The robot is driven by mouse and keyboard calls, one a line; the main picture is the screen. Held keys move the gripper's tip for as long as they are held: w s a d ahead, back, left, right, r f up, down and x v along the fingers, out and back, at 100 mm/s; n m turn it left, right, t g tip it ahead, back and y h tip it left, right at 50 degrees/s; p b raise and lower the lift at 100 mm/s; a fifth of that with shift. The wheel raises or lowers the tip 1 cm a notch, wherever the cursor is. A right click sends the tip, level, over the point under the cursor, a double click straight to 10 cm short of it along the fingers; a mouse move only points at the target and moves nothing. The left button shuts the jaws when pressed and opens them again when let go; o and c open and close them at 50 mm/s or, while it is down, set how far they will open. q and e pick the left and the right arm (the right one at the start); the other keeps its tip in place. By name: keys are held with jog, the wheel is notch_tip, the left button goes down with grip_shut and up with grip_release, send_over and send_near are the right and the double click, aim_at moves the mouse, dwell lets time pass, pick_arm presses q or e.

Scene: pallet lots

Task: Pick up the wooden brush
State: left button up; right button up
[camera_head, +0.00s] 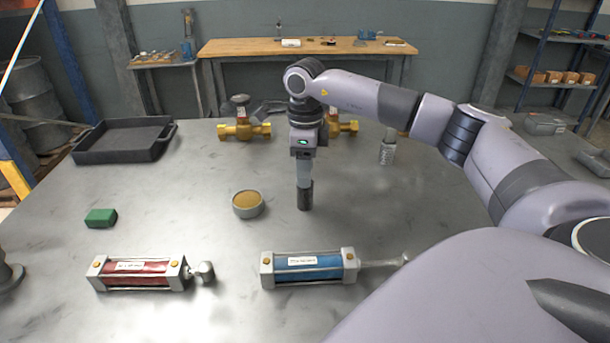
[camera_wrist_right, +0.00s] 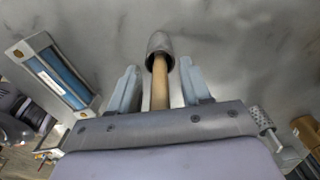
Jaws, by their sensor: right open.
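The wooden brush shows in the right wrist view as a light wooden handle (camera_wrist_right: 160,88) with a dark grey rounded end beyond it. In the head view a dark upright cylinder (camera_head: 305,197), seemingly that end, stands on the metal table (camera_head: 200,235) directly below my right gripper (camera_head: 304,183). The gripper points straight down. In the wrist view its two pale fingers (camera_wrist_right: 159,68) are open on either side of the handle, with gaps visible. Most of the handle is hidden in the head view. My left gripper is not in view.
A round tin (camera_head: 248,205) stands left of the gripper. A blue cylinder (camera_head: 308,268) and a red one (camera_head: 140,272) lie in front. A green block (camera_head: 101,218), a black tray (camera_head: 122,142), brass valves (camera_head: 244,131) and a perforated metal piece (camera_head: 387,152) stand around.

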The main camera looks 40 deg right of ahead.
grip_shut()
jog(key=shift+r, duration=0.15)
